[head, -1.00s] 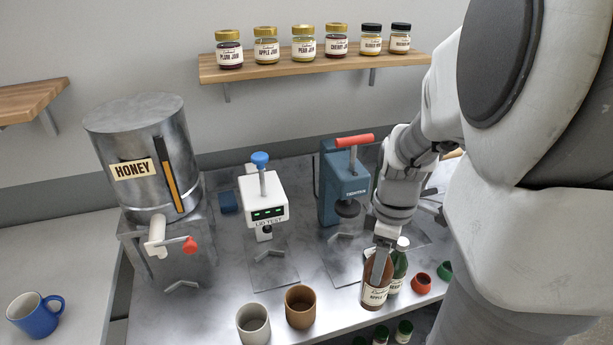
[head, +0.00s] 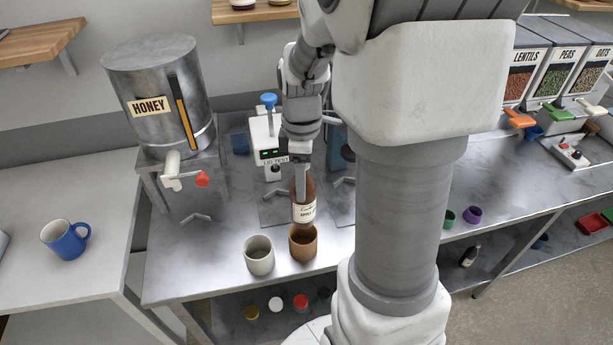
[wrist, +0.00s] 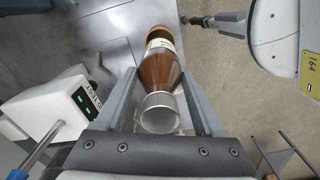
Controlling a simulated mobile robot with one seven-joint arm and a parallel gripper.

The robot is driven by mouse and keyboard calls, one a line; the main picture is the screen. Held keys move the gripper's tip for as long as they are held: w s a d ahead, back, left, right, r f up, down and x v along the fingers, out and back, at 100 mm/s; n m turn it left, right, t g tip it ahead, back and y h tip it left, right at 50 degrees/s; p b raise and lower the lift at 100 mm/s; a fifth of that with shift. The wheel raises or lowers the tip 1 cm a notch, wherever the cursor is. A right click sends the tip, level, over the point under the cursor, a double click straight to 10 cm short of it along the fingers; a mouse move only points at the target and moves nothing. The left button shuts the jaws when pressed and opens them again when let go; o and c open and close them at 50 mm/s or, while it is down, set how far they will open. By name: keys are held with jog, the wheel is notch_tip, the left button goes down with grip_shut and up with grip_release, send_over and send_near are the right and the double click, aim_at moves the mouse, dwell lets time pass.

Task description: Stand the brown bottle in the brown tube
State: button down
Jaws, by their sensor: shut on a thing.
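The brown bottle (head: 304,207) has a cream label and is held upright or nearly so by its neck. My gripper (head: 301,180) is shut on it. The brown tube (head: 303,249) stands open-topped on the metal counter, directly below the bottle in the head view. The bottle's lower end meets the tube's mouth there; I cannot tell whether it is inside or just above. In the wrist view, the bottle (wrist: 160,66) lies between my gripper's fingers (wrist: 158,88), its base end toward a brown rim at the top.
A grey tube (head: 259,260) stands close left of the brown one. The lid tester (head: 268,140) and honey tank (head: 160,90) stand behind. Green (head: 448,218) and purple (head: 472,215) small cups are at the right. A blue mug (head: 66,240) sits on the left counter.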

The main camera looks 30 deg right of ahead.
jog(key=shift+f+b, duration=3)
jog(key=shift+f, duration=0.85)
jog(key=shift+f+b, duration=0.95)
jog(key=shift+f, duration=0.45)
jog(key=shift+f+b, duration=0.7)
jog(key=shift+b, duration=0.1)
jog(key=shift+f, duration=0.2)
grip_release()
